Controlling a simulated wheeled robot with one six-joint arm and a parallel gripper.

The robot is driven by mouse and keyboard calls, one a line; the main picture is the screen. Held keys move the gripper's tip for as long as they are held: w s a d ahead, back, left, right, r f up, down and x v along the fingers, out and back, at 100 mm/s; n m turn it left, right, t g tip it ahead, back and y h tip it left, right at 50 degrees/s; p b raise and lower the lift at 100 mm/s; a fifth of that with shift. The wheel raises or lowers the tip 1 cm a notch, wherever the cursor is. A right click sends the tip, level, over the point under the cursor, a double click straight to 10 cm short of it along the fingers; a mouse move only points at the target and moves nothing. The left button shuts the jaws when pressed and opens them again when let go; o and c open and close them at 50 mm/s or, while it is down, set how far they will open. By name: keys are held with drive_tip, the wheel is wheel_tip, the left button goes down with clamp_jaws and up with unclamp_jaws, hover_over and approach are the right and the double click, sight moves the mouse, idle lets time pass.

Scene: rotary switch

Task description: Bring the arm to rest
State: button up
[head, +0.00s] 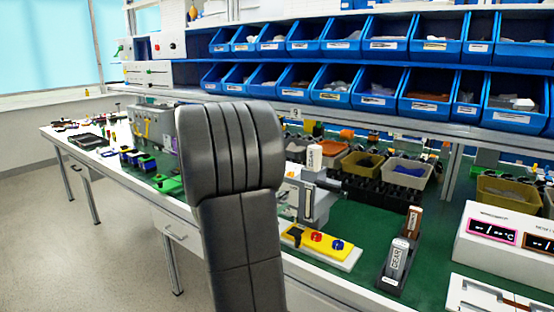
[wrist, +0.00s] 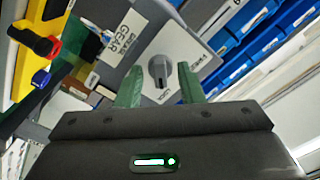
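My gripper (wrist: 158,68) has two green fingers that stand apart, with nothing held between them. A dark grey rotary knob (wrist: 158,73) on a light grey housing (wrist: 190,45) appears in the gap between the fingertips in the wrist view. I cannot tell how far the knob is from the fingers. In the head view my dark arm fills the middle and hides the gripper. A grey housing (head: 318,203) shows just right of the arm on the bench, and its knob is not visible there.
A yellow panel (head: 298,236) with red and blue knobs stands on the green-topped bench (head: 352,205). Blue bins (head: 388,45) line the shelves behind. Open floor (head: 60,240) lies at left.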

drive_tip(key=shift+w+d, duration=0.15)
drive_tip(key=shift+w, duration=0.05)
idle(0.3)
